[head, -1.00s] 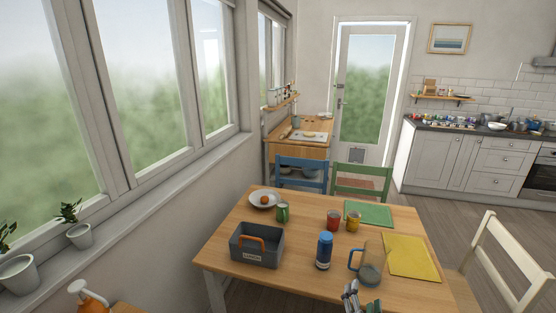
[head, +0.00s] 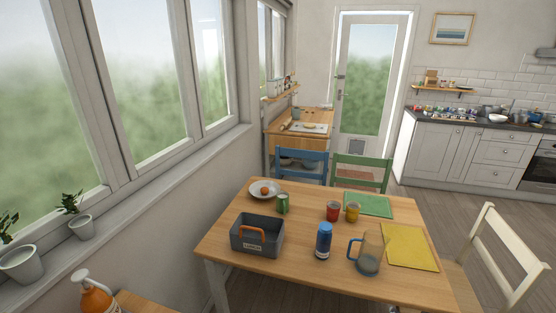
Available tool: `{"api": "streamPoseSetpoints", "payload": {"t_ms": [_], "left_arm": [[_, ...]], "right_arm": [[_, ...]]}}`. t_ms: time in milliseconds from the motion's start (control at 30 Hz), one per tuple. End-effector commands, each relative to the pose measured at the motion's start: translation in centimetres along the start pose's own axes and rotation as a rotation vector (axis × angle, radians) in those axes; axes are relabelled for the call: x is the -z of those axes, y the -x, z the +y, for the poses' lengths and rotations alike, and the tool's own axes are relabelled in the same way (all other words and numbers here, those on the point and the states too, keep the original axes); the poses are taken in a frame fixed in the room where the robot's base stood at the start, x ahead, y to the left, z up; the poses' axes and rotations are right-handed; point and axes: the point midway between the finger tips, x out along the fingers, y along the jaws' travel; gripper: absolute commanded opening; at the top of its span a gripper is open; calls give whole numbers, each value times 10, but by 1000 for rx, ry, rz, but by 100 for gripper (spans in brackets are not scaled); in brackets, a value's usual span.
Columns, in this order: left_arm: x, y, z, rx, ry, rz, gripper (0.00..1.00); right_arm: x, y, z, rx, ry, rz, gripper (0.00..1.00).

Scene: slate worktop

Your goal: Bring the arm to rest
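Neither of my grippers shows in the head view now. The wooden table (head: 300,256) is in the lower middle of the picture, with no arm over its top. Whether each gripper is open or shut is hidden, since both are outside the picture.
The table's front middle is clear.

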Motion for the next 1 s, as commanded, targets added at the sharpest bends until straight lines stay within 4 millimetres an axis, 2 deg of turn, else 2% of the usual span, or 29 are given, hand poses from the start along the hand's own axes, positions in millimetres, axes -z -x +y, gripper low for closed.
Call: {"api": "streamPoseSetpoints", "payload": {"t_ms": [300,467,1000], "left_arm": [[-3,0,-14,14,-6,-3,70],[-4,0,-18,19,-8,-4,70],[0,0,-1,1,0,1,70]], "right_arm": [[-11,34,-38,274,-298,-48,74],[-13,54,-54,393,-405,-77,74],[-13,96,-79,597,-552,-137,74]]}}
